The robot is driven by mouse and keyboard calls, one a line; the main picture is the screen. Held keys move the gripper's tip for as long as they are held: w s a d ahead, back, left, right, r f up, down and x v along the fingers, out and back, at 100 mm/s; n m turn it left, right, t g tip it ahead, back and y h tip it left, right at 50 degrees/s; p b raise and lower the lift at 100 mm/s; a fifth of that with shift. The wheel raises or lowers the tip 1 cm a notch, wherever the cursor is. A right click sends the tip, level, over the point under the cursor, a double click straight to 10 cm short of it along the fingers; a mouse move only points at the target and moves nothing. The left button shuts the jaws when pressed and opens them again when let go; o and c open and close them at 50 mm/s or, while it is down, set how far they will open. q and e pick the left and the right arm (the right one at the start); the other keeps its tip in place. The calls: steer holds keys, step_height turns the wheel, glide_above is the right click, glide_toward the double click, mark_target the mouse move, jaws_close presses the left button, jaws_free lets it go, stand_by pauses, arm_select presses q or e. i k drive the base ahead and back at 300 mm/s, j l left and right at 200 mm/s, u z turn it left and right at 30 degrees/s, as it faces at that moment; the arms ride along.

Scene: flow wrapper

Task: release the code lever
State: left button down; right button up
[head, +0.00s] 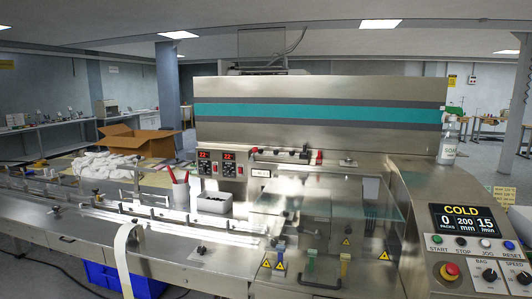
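The flow wrapper (320,90) fills the middle and right, a steel machine with a teal stripe. No part is readably labelled as the code lever, so I cannot tell which one it is. A dark bar with red ends (285,155) sits on the front below the hood. The screen (462,218) reads COLD, 0 packs, 200 mm, 15/min. Neither of my grippers is in view.
The infeed conveyor (170,222) runs left, with a pale curved strip (121,262) at its front edge. A dark-filled bin (214,202) and a red-handled tool cup (181,190) stand on it. A red emergency stop (450,271) is at right. A blue crate (140,285) sits below.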

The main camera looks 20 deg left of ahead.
mark_target(255, 150)
steer(key=j+z, duration=0.4)
steer(key=j, duration=0.35)
steer(key=k+j+z, duration=0.1)
steer(key=j+z, duration=0.35)
steer(key=j, duration=0.3)
